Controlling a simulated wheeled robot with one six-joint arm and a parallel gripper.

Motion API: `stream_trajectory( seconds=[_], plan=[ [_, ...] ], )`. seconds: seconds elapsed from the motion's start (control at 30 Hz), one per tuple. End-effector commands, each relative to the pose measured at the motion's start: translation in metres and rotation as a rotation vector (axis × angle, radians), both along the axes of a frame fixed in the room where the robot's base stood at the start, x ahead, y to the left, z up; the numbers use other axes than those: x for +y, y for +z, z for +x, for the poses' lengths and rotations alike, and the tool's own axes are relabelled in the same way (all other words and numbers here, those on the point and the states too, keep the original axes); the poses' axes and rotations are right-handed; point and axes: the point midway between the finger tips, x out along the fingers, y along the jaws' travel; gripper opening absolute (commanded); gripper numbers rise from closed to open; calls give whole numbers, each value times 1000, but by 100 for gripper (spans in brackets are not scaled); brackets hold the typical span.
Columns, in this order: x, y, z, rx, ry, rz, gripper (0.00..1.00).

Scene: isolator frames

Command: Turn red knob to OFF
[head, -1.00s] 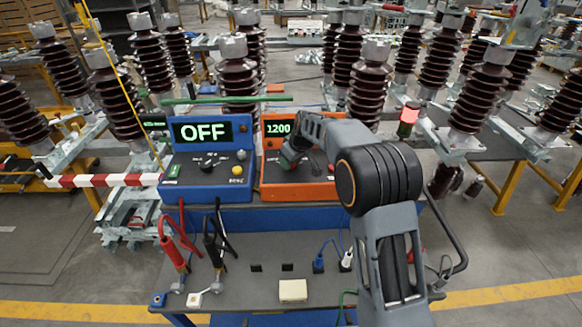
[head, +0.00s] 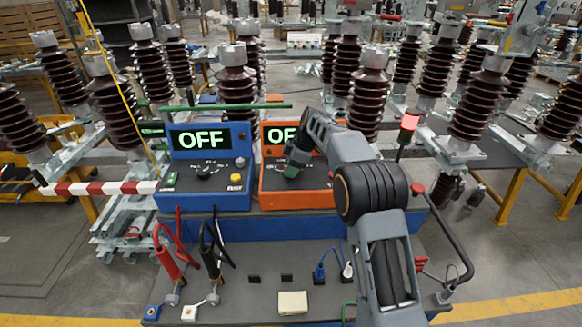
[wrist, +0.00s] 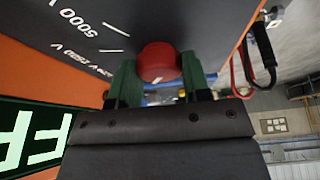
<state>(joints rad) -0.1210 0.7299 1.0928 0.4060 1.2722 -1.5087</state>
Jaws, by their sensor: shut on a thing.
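The red knob (wrist: 158,64) sits on the dark panel of the orange box and shows between my gripper's green fingers in the wrist view. My gripper (wrist: 160,82) is shut on the red knob. In the head view my gripper (head: 294,162) is at the front of the orange box (head: 318,199), and the knob is hidden behind it. The orange box's display (head: 279,136) shows "OF", with its right part hidden by my arm. In the wrist view a display (wrist: 32,137) shows part of large white letters. Printed marks, including "5000 V", lie beside the knob.
A blue box (head: 205,199) with an OFF display stands left of the orange box. Red and black leads (head: 166,255) stand on the grey bench (head: 255,255). Brown insulators (head: 235,85) fill the space behind. A lamp post with a red light (head: 409,121) stands right of my arm.

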Motion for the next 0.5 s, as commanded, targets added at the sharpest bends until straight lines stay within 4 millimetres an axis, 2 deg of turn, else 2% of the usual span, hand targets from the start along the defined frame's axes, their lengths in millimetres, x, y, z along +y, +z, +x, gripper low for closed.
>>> stream_trajectory(
  seconds=[0.5],
  plan=[
    [-1, 0, 0, -1, 70, -2, 20]
  ],
)
